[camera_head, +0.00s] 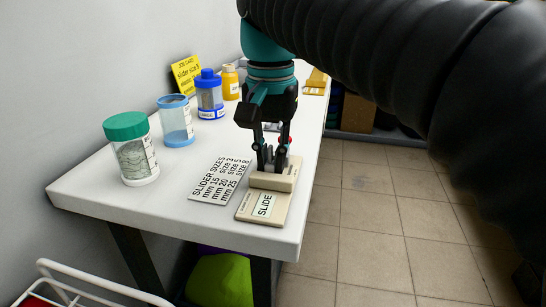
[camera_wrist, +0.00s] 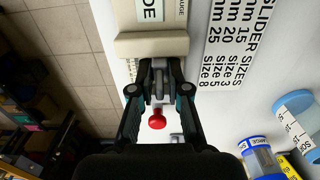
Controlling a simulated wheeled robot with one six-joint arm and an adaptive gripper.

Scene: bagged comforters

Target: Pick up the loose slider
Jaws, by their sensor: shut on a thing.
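My gripper (camera_head: 272,166) points down at the beige slide gauge (camera_head: 262,208), beside its raised block. In the wrist view my gripper (camera_wrist: 160,68) is shut on a small grey piece, which looks like the loose slider (camera_wrist: 158,86). It sits between the fingertips, right against the gauge block (camera_wrist: 151,44). The fingers hide most of the slider, and I cannot tell whether it is touching the gauge or the table. The gauge lies flat near the table's front right edge.
A slider size card (camera_head: 219,180) lies left of the gauge. Lidded jars, green (camera_head: 132,150), light blue (camera_head: 177,122), dark blue (camera_head: 209,96) and yellow (camera_head: 230,83), stand along the wall side with a yellow job card (camera_head: 186,74). A red knob (camera_wrist: 157,119) shows near the fingers.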

